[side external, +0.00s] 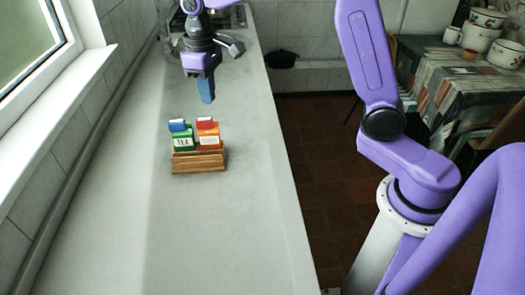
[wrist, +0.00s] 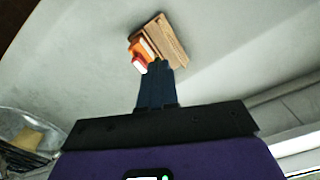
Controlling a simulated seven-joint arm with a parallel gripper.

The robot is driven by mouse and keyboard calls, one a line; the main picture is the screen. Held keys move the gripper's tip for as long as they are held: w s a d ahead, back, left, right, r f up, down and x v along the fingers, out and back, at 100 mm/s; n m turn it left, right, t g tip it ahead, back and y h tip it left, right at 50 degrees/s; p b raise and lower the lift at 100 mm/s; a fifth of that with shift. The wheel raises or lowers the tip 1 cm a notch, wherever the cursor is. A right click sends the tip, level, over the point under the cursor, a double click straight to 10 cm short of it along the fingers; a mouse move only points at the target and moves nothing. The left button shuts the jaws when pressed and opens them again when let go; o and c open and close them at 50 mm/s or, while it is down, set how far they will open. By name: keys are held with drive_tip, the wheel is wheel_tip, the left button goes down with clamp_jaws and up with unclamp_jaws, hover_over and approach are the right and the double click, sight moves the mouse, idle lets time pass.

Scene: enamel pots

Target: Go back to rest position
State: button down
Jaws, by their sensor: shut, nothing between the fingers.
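My gripper (side external: 206,90) hangs over the counter in the side external view, above and a little behind the wooden stand. Its blue fingers are closed together with nothing between them. They also show shut in the wrist view (wrist: 156,68). A wooden stand (side external: 200,161) on the counter holds a green box with a blue top (side external: 183,138) on the left and an orange box with a red top (side external: 208,134) on the right. In the wrist view the stand (wrist: 172,42) and the orange box (wrist: 146,46) show just beyond the fingertips. The green box is not clearly visible there.
The long pale counter (side external: 225,235) is bare in front of the stand. A window and tiled wall run along the left. A dark pan (side external: 281,59) is at the back beyond the counter. A table (side external: 455,85) with enamel pots (side external: 482,37) stands at the right.

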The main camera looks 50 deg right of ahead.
drive_tip(key=s+d+f+n, duration=0.1)
drive_tip(key=s+d+n, duration=0.1)
drive_tip(key=s, duration=0.8)
drive_tip(key=s+d+f+n, duration=0.1)
drive_tip(key=s+d+n, duration=0.1)
drive_tip(key=s, duration=0.9)
drive_tip(key=s+d+f+n, duration=0.2)
drive_tip(key=s+n, duration=0.2)
drive_tip(key=s, duration=0.7)
drive_tip(key=shift+s+d, duration=0.2)
drive_tip(key=shift+s, duration=0.05)
drive_tip(key=shift+r, duration=0.1)
